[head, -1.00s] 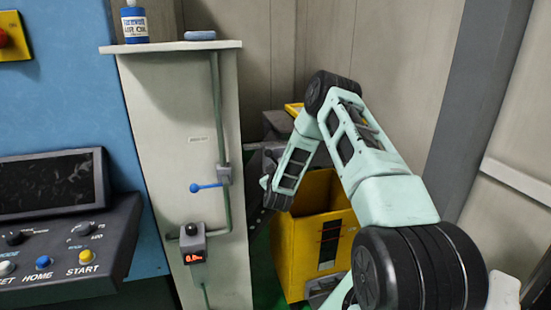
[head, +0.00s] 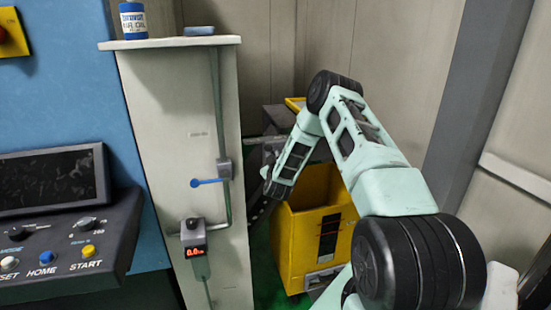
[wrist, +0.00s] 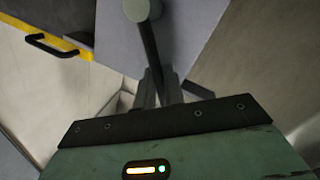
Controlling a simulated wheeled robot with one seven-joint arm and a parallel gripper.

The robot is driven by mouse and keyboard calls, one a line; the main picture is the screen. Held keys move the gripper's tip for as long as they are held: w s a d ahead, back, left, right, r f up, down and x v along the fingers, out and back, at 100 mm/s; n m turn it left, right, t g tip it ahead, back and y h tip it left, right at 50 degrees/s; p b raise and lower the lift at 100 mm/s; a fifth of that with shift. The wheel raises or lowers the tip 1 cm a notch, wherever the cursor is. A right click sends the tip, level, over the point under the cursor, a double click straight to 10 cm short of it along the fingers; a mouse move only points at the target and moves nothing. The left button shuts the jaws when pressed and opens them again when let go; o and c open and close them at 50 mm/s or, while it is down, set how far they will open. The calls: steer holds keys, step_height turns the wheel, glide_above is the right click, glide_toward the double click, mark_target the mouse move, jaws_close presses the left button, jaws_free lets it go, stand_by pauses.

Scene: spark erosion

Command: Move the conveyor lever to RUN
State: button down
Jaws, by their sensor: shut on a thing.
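In the wrist view a dark lever rod (wrist: 150,45) runs down from a pale round end (wrist: 137,9) in front of a grey housing. I take this rod to be the conveyor lever. My gripper (wrist: 160,88) has its two narrow fingers close together on the rod's lower part. The exact contact is dark and partly hidden by the gripper body. In the head view my arm reaches to a dark grey machine part (head: 262,153) behind the pillar. My fingers and the lever cannot be made out there. No RUN marking is legible.
A yellow bin (head: 296,245) stands below my arm. A control panel (head: 70,245) is at far left. A grey post (head: 478,85) stands at right.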

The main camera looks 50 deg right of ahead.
steer(key=d+m+b, duration=0.1)
steer(key=s+m+b, duration=0.1)
steer(key=m+b, duration=0.1)
steer(key=d+r+m+y+b, duration=0.1)
steer(key=shift+s+d+m+g, duration=0.3)
steer(key=shift+m+g, duration=0.1)
steer(key=s+d+m+y+b, duration=0.1)
steer(key=m+b, duration=0.1)
steer(key=b, duration=0.1)
steer(key=d+m+y+b, duration=0.1)
steer(key=d+m+b, duration=0.1)
steer(key=b, duration=0.1)
steer(key=s+d+f+m+b, duration=0.1)
steer(key=m+b, duration=0.2)
steer(key=shift+s+d+y, duration=0.25)
steer(key=shift+s+y, duration=0.1)
steer(key=shift+y, duration=0.05)
steer(key=c, duration=1.6)
jaws_free()
steer(key=shift+o, duration=0.2)
